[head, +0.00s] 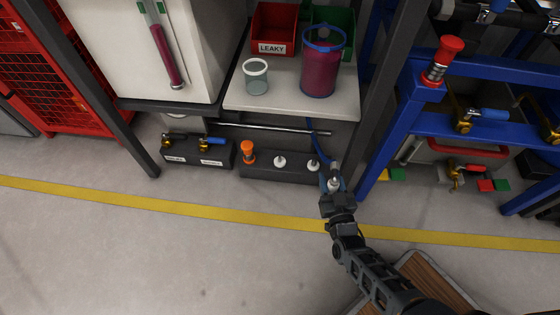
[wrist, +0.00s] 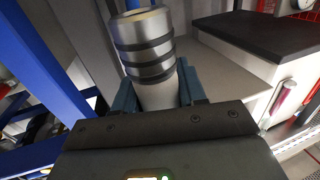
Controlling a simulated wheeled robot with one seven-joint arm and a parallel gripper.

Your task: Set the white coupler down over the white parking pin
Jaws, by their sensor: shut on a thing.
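My gripper (head: 333,183) is shut on the white coupler (head: 335,169), in front of the right end of a low dark block. In the wrist view, my gripper's blue-grey fingers (wrist: 157,88) clasp the coupler's white lower part, and its silver body with dark bands (wrist: 145,42) sticks out beyond them. A blue hose (head: 314,132) runs to the coupler's upper end. Two white-topped pins stand on the block, one near its middle (head: 280,161) and one nearer the gripper (head: 313,165). I cannot tell which is the parking pin. The coupler looks apart from both.
The dark block (head: 262,172) also carries an orange knob (head: 248,150). A second block with blue-handled valves (head: 205,160) stands to its left. A dark post (head: 382,95) and blue frame (head: 372,160) rise close on the right. A shelf (head: 235,98) overhangs behind. The floor in front is clear.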

